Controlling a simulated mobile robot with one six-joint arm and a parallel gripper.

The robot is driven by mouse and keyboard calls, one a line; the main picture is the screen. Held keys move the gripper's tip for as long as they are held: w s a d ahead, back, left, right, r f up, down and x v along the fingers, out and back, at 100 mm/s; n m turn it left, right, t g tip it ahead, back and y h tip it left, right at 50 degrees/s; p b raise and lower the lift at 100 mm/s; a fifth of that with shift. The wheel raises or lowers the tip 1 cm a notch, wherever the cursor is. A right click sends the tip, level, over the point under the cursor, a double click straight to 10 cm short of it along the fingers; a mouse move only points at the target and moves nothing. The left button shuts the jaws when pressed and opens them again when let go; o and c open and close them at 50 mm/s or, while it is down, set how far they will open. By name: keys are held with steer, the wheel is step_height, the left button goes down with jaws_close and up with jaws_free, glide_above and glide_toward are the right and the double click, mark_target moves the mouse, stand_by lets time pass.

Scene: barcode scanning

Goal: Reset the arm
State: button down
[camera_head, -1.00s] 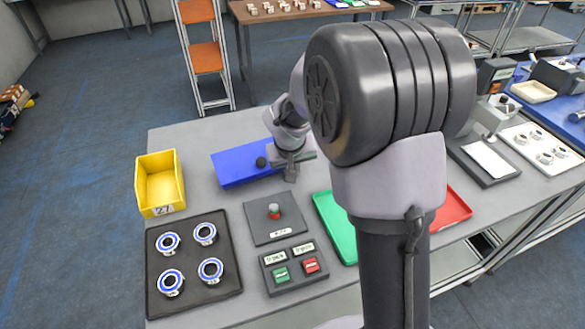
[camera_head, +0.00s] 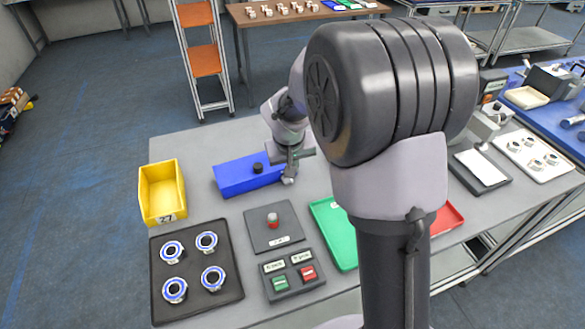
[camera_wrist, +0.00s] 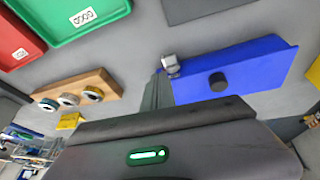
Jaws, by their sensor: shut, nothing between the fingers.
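My gripper (camera_head: 289,176) hangs over the grey table, just right of a blue box (camera_head: 235,177) with a black round knob (camera_head: 258,168). In the wrist view, my shut fingers (camera_wrist: 170,66) appear beside the left end of the same blue box (camera_wrist: 240,72). Nothing shows between the fingers. Whether the fingertips touch the box or table cannot be told. My own arm covers the middle right of the head view and hides part of the table.
A yellow bin (camera_head: 162,192) stands at the left. A black tray (camera_head: 227,262) holds several blue-rimmed rings.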

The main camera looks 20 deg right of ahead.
steer(key=s+d+r+p, duration=0.2)
steer(key=s+d+r, duration=0.1)
steer(key=d+r, duration=0.35)
steer(key=s+a+r+m+t+y+b, duration=0.1)
steer(key=s+a+r+m+y+b, duration=0.1)
steer(key=s+a+r, duration=0.85)
steer(key=s+a+f+y, duration=0.1)
steer(key=s+a, duration=0.2)
steer(key=s, duration=0.4)
steer(key=s+a+m+t+y, duration=0.1)
steer(key=s+a, duration=0.2)
steer(key=s, duration=0.4)
steer(key=shift+s+f+b, duration=0.25)
steer(key=shift+f+b, duration=0.1)
